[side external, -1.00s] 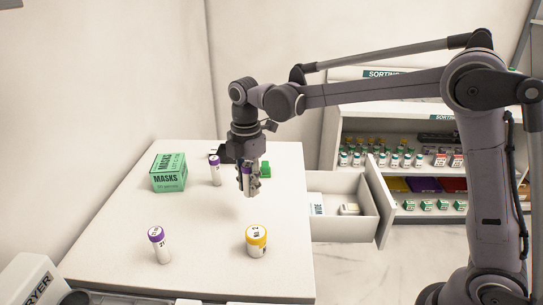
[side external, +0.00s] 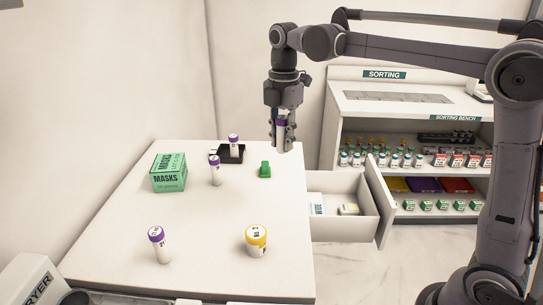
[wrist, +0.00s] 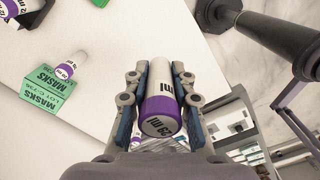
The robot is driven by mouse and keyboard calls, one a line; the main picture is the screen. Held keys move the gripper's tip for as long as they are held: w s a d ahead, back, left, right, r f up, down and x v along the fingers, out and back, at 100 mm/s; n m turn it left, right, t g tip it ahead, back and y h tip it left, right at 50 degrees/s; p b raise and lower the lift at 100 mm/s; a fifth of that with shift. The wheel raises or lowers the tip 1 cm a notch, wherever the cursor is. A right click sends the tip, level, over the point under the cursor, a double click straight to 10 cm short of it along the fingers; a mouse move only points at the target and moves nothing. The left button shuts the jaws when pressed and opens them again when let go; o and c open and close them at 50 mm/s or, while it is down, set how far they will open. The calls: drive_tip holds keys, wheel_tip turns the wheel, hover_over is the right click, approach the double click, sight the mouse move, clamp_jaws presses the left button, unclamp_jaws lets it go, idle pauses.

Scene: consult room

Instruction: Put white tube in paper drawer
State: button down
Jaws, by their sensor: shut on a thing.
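My gripper (side external: 283,147) is shut on a white tube (wrist: 161,78) with a purple cap and holds it upright above the far right part of the table. The tube shows only partly between the fingers in the side view (side external: 281,134). In the wrist view its purple cap, marked "ml", faces the camera between both fingers (wrist: 158,72). The open drawer (side external: 338,230) lies to the right of the table, below and to the right of my gripper. Inside it are a white box marked "WIDE" (side external: 317,204) and a small pale item (side external: 349,209).
Other purple-capped tubes stand on the table (side external: 110,255), one near the front (side external: 160,248), one mid-table (side external: 215,172), one at a black tray (side external: 232,159). A yellow-capped jar (side external: 257,247), green masks box (side external: 169,174) and green object (side external: 265,170) also stand there. A stocked shelf unit (side external: 408,116) is behind.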

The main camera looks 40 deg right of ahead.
drive_tip(key=s+d, duration=0.4)
drive_tip(key=d, duration=0.8)
drive_tip(key=s+d, duration=0.3)
drive_tip(key=d, duration=1)
drive_tip(key=shift+n, duration=0.4)
drive_tip(key=shift+a+f, duration=0.2)
drive_tip(key=shift+f, duration=18.5)
drive_tip(key=shift+f, duration=0.1)
drive_tip(key=c, duration=1.4)
unclamp_jaws()
drive_tip(key=shift+o, duration=1.4)
